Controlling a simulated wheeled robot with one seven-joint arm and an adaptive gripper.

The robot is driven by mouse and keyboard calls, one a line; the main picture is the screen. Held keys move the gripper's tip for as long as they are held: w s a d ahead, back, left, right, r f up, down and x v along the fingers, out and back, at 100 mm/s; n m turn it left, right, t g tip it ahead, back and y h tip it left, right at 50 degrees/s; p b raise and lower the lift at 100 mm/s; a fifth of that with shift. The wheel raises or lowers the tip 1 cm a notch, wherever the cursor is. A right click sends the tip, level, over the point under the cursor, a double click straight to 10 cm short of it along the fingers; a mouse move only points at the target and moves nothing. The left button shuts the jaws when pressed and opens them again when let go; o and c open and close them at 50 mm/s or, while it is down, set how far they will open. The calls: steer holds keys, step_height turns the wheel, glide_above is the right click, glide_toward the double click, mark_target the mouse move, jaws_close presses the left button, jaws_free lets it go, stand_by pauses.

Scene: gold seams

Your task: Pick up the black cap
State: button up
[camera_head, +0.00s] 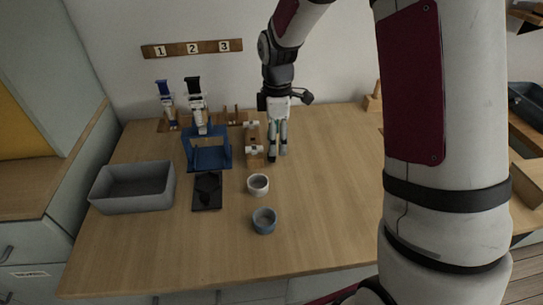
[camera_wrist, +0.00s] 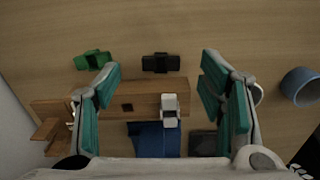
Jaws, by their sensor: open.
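A small black piece with a raised middle block, which I take for the black cap (camera_wrist: 161,62), lies on the bare wooden table in the wrist view, beside the wooden rail (camera_wrist: 140,105). My gripper (camera_wrist: 160,78) is open and empty. Its teal-padded fingers stand well apart to the left and right of the black cap, with no contact visible. In the head view my gripper (camera_head: 278,150) points down just right of the rail (camera_head: 253,155), and a dark patch at its fingertips may be the cap. A green piece (camera_wrist: 92,60) lies left of the black cap.
A blue stand (camera_head: 208,160), black tray (camera_head: 207,204) and grey bin (camera_head: 133,192) are left of my gripper. A white cup (camera_head: 258,184) and blue-grey cup (camera_head: 264,220) stand nearer. A white clip (camera_wrist: 169,110) sits on the rail.

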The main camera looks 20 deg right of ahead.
steer(key=f, duration=0.4)
steer(key=shift+a+f, duration=0.2)
steer(key=shift+f, duration=0.2)
steer(key=c, duration=0.8)
